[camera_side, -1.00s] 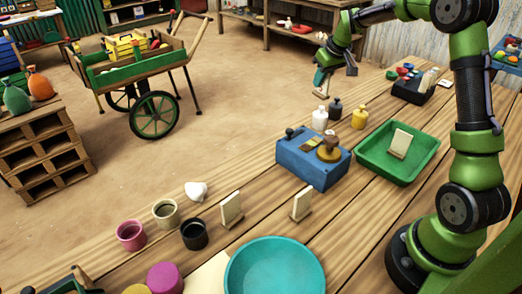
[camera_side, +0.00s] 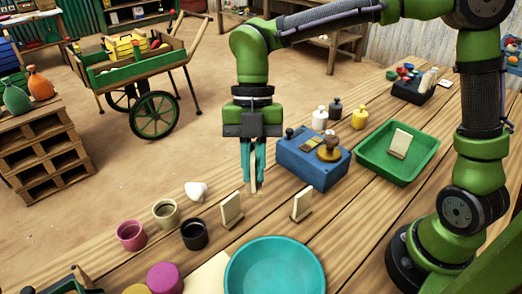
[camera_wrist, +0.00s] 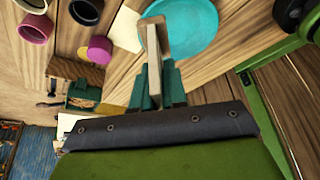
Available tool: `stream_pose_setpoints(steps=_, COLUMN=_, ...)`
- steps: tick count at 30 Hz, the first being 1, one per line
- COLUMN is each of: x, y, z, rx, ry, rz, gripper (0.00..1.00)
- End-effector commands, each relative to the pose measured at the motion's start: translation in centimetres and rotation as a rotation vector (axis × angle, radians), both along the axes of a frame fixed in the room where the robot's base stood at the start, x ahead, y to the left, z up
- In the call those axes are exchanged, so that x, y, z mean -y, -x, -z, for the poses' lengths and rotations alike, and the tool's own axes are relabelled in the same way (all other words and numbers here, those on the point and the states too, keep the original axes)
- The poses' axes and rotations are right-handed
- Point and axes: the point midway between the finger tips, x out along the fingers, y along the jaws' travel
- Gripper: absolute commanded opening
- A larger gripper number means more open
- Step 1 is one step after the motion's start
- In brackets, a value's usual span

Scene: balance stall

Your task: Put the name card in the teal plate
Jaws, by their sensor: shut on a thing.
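My gripper (camera_side: 254,182) is shut on a beige name card (camera_side: 254,188) and holds it upright above the table, behind the standing cards. In the wrist view the name card (camera_wrist: 154,45) sticks out from between the teal fingers of my gripper (camera_wrist: 157,78). The teal plate (camera_side: 275,268) lies empty at the front of the table, nearer the camera than my gripper. In the wrist view the teal plate (camera_wrist: 195,22) shows behind the held card, which covers part of it.
Two similar cards (camera_side: 231,209) (camera_side: 301,204) stand between my gripper and the plate. A blue box (camera_side: 312,163) is right of my gripper. A green tray (camera_side: 420,165) holds another card. Cups (camera_side: 194,234) and a white lump (camera_side: 196,191) stand left.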

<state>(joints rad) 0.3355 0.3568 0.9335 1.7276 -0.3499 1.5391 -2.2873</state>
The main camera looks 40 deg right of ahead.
Motion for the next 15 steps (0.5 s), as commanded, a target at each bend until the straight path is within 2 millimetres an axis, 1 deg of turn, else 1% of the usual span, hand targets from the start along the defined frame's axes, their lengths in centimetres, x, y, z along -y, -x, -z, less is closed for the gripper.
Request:
stream_pose_setpoints(steps=1, x=-1.2, y=1.9, z=-0.2, rx=0.000, ry=0.001, rz=-0.125, gripper=0.00)
stream_pose_setpoints(steps=3, x=-2.4, y=4.3, z=-0.3, rx=0.000, ry=0.001, rz=-0.282, gripper=0.00)
stream_pose_setpoints(steps=6, x=-3.4, y=6.9, z=-0.4, rx=0.001, ry=0.001, rz=-0.458, gripper=0.00)
stream_pose_setpoints(steps=12, x=-4.5, y=10.6, z=-0.5, rx=0.002, ry=-0.001, rz=-0.700, gripper=0.00)
stream_pose_setpoints(steps=14, x=-4.6, y=11.4, z=-0.5, rx=0.001, ry=0.001, rz=-0.757, gripper=0.00)
stream_pose_setpoints(steps=15, x=-4.6, y=11.6, z=-0.1, rx=-0.002, ry=0.001, rz=-0.773, gripper=0.00)
